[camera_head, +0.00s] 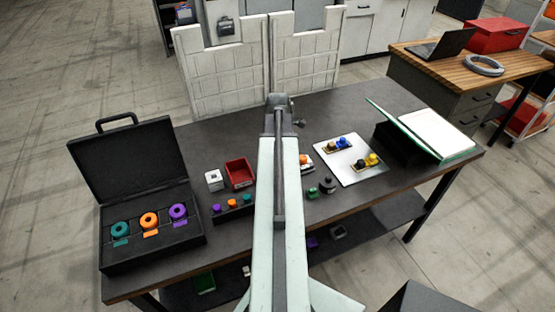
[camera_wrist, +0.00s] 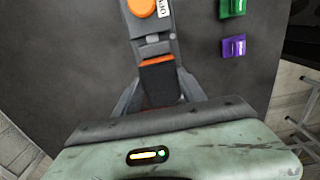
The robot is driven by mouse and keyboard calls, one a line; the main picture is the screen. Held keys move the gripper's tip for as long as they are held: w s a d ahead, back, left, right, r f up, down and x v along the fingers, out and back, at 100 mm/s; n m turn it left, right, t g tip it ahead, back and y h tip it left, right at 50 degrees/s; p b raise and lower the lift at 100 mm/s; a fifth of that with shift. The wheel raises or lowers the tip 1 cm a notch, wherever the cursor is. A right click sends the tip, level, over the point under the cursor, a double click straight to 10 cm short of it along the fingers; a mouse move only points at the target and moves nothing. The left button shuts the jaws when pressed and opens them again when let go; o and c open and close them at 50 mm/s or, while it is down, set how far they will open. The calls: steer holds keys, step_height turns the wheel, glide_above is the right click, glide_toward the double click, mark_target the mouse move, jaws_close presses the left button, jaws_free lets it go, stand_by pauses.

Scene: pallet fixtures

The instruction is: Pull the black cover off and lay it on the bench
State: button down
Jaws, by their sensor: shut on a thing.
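In the wrist view my gripper (camera_wrist: 158,88) is shut on a dark piece (camera_wrist: 158,77) that looks like the black cover. An orange strip (camera_wrist: 156,60) runs along its far edge. A grey part with a white label and a round orange knob (camera_wrist: 141,6) lies just beyond it. I cannot tell whether the dark piece still touches that part. In the head view my arm reaches over the bench (camera_head: 345,215) and hides the jaws and what they hold. An orange knob (camera_head: 303,159) shows beside the arm.
An open black case (camera_head: 138,160) with coloured rings stands at the left. A red bin (camera_head: 239,172), a white block (camera_head: 214,180) and a small rack (camera_head: 233,210) sit left of the arm. A pale plate (camera_head: 362,174) and a green binder (camera_head: 409,131) are at the right.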

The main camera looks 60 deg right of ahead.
steer(key=shift+r+p, duration=1.95)
steer(key=shift+r, duration=0.25)
steer(key=shift+f, duration=0.1)
steer(key=shift+f, duration=0.1)
